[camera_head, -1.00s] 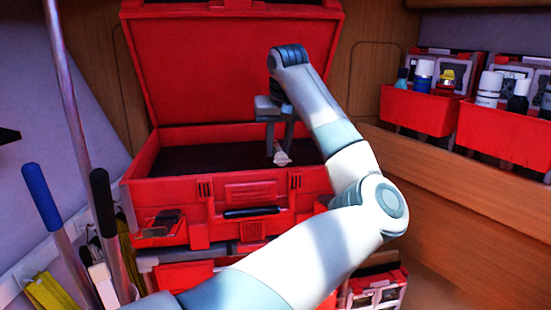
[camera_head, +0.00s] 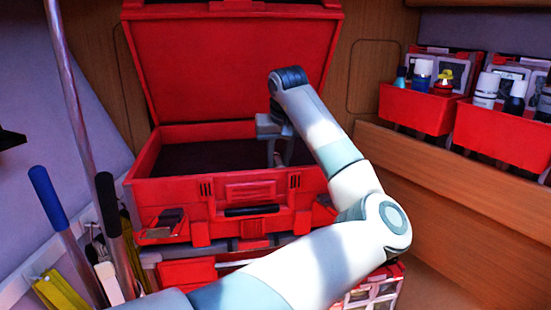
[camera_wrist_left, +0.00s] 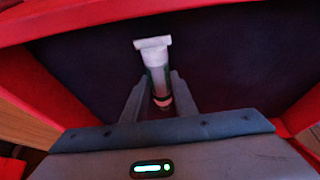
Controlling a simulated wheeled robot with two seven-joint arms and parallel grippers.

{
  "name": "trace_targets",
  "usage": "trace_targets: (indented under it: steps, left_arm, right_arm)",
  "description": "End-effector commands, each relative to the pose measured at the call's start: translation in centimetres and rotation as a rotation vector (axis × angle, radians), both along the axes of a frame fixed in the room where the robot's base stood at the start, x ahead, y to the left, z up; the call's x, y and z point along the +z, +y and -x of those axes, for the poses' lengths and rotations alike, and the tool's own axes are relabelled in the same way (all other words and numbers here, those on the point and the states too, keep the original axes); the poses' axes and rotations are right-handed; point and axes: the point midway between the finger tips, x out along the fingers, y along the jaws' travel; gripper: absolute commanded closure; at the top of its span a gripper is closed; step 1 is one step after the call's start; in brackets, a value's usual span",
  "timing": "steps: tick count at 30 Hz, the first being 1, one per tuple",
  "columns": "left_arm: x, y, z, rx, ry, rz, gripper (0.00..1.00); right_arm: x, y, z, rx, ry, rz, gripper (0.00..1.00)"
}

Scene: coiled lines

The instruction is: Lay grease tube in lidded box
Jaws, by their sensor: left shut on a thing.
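The lidded box is a red case (camera_head: 225,185) with its red lid (camera_head: 225,60) standing open and a dark interior. In the head view my left gripper (camera_head: 277,155) points down inside the box at its right side. In the left wrist view the left gripper (camera_wrist_left: 160,105) is shut on the grease tube (camera_wrist_left: 156,62), a pale tube with a wide white flat end and an orange band near the fingers. The dark box floor lies beyond it; I cannot tell whether the tube touches it. In the head view the tube is hidden behind the box's front wall. My right gripper is not in view.
Red bins (camera_head: 420,108) with bottles hang on the wall at right above a wooden ledge (camera_head: 450,165). A blue-handled tool (camera_head: 47,198) and long poles stand at left. The rest of the box's interior looks empty.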

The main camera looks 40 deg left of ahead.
Motion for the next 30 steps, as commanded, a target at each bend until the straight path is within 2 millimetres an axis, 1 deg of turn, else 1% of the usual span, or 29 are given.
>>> trace_targets:
  steps: [1, 2, 3, 4, 13, 17, 20, 23, 26, 30]
  left_arm:
    - [-0.2, 0.0, 0.0, 0.000, 0.001, -0.001, 0.99]
    - [-0.1, 0.0, 0.0, 0.000, 0.000, 0.000, 0.70]
    - [-0.1, 0.0, 0.0, 0.000, 0.000, 0.000, 0.60]
    - [-0.1, 0.0, 0.0, 0.000, 0.000, 0.000, 0.56]
    - [-0.1, 0.0, 0.0, 0.000, 0.000, 0.000, 0.56]
    - [0.4, 0.0, 0.0, 0.000, -0.001, 0.000, 0.56]
    - [0.8, -0.2, 0.1, -0.001, -0.003, -0.001, 0.56]
    - [1.7, -0.5, 0.4, 0.000, -0.004, -0.001, 0.56]
    - [3.1, -1.0, 0.8, 0.000, -0.004, -0.002, 0.56]
    - [5.4, -1.8, 1.4, -0.001, -0.003, -0.001, 0.56]
  right_arm:
    - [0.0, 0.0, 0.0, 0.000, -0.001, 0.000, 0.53]
    - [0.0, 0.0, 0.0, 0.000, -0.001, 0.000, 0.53]
    - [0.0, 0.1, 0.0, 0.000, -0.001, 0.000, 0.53]
    - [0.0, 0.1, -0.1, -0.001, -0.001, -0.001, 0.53]
    - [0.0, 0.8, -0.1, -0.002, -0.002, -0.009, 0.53]
    - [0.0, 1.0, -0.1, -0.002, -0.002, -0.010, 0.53]
    - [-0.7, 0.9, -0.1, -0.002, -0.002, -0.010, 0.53]
    - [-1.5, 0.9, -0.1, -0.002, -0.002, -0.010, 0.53]
    - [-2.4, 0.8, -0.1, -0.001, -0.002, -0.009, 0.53]
    - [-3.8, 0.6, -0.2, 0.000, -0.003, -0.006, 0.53]
